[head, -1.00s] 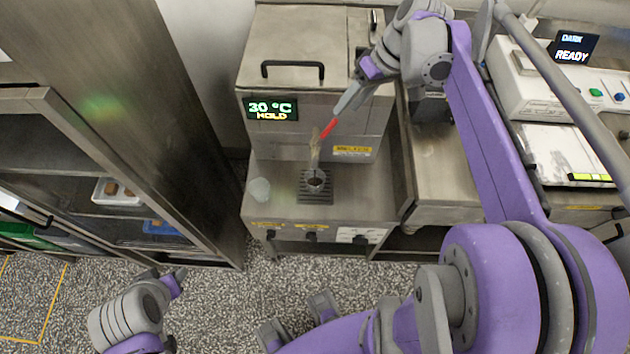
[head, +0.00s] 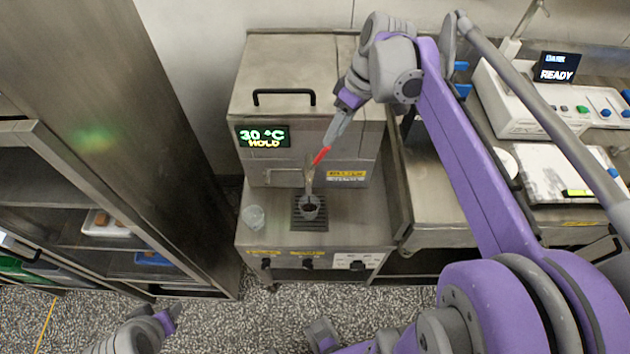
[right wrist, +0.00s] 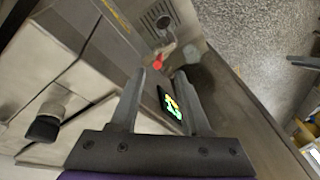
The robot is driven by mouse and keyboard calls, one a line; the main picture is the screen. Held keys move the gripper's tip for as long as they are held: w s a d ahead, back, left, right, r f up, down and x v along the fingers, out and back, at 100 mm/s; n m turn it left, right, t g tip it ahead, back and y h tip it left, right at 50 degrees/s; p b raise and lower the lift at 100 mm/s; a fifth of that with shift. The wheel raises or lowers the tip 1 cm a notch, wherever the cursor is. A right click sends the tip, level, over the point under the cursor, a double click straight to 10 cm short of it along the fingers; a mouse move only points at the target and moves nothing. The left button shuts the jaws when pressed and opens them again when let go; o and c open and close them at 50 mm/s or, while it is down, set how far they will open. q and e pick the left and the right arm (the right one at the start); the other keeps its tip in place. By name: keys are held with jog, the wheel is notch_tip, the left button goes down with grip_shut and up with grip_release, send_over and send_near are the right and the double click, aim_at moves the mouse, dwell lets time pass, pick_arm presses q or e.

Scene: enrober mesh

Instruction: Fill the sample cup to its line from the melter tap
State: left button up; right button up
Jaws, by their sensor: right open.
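The melter (head: 290,100) is a steel box whose display (head: 262,136) reads 30 °C HOLD. Its tap (head: 309,175) has a red lever (head: 320,156), also visible in the right wrist view (right wrist: 158,62). My left gripper (head: 158,316) is low at the left, apart from everything.
A steel cabinet with open shelves (head: 110,255) stands left of the melter. To the right is a bench with a white device, its screen (head: 556,68) reading DARK READY. The melter's front ledge has knobs (head: 308,263). Speckled floor lies in front.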

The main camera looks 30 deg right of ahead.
aim_at(321, 156)
pick_arm(q)
jog(key=f+b, duration=0.1)
jog(key=f, duration=0.1)
jog(key=f+b, duration=0.1)
jog(key=shift+s+f+b, duration=0.4)
pick_arm(e)
jog(key=a+f+n+h, duration=0.1)
jog(key=f+n, duration=0.2)
jog(key=w+f+n+h, duration=0.1)
jog(key=f+n, duration=0.2)
jog(key=w+a+f+n+h, duration=0.1)
jog(key=f+n, duration=0.2)
jog(key=shift+a+f+n+g, duration=0.2)
jog(key=shift+a+n+g, duration=0.1)
grip_shut()
dwell(0.8)
